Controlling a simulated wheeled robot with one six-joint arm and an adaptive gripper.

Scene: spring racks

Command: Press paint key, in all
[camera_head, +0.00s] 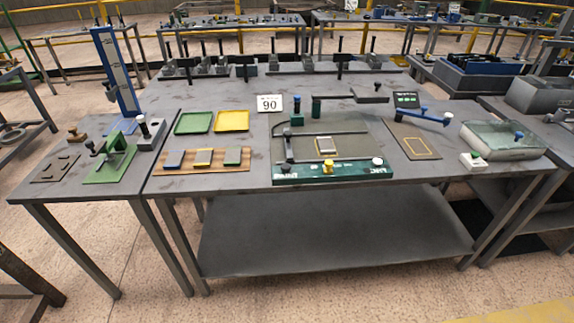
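A dark green bar (350,172) runs along the front edge of the main table, with white lettering near both ends that is too small to read surely. I cannot tell which of these is the paint key. Behind the bar, a grey plate (352,140) holds a small pale block (325,145) inside a yellow outline. My gripper is not in view.
Green (194,123) and yellow (232,121) trays and a wooden board (180,160) with several coloured blocks lie left of the plate. A glass-sided tank (503,140) stands at right. Floor in front is clear.

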